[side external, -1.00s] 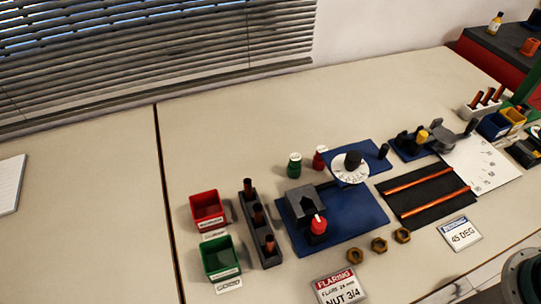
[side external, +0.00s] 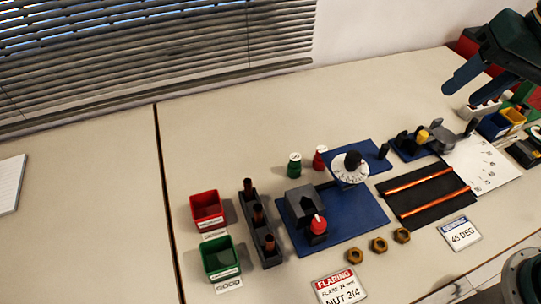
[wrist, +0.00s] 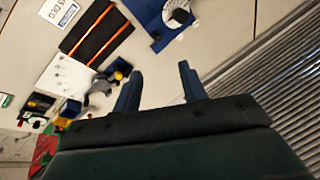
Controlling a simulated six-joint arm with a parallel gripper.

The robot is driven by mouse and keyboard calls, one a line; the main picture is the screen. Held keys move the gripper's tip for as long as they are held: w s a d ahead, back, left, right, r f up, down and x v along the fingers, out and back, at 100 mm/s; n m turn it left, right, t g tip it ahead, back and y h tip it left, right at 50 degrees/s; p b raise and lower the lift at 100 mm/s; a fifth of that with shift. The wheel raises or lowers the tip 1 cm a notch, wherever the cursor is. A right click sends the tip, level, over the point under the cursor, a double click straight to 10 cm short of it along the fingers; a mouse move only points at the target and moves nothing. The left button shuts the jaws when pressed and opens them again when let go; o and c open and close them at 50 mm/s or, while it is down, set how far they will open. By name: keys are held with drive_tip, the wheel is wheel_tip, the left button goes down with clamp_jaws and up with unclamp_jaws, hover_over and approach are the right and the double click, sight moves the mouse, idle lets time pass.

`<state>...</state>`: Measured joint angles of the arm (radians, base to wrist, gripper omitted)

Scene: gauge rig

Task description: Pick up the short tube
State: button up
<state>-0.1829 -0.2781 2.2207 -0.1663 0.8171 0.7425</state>
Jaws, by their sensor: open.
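I cannot tell which piece the task calls the short tube. My gripper (side external: 463,96) is high at the upper right, open and empty, above the far right of the bench. In the wrist view, its two fingers (wrist: 160,70) are spread with nothing between them. The upright rack is not seen there.
A red bin (side external: 206,206) and a green bin (side external: 220,257) stand left of the rack. A blue plate (side external: 350,222) carries a grey block and red knob. Several brass nuts (side external: 379,244) and signs (side external: 461,233) lie in front. The back middle of the bench is clear.

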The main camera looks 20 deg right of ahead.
drive_tip(key=w+a+f+m+g+y, duration=0.1)
drive_tip(key=w+a+f+m, duration=0.1)
drive_tip(key=w+a+f, duration=0.3)
drive_tip(key=w+a+f+m+g, duration=0.1)
drive_tip(key=w+a+m, duration=0.2)
drive_tip(key=a, duration=0.4)
drive_tip(key=m+g+y, duration=0.1)
drive_tip(key=m+g, duration=0.2)
drive_tip(key=m, duration=0.2)
approach(259, 214)
drive_tip(key=d+x, duration=0.1)
drive_tip(key=x, duration=0.5)
drive_tip(key=shift+w+f, duration=0.45)
drive_tip(key=shift+a+f, duration=0.1)
drive_tip(key=shift+x, duration=2.55)
drive_tip(key=shift+a, duration=0.15)
clamp_jaws()
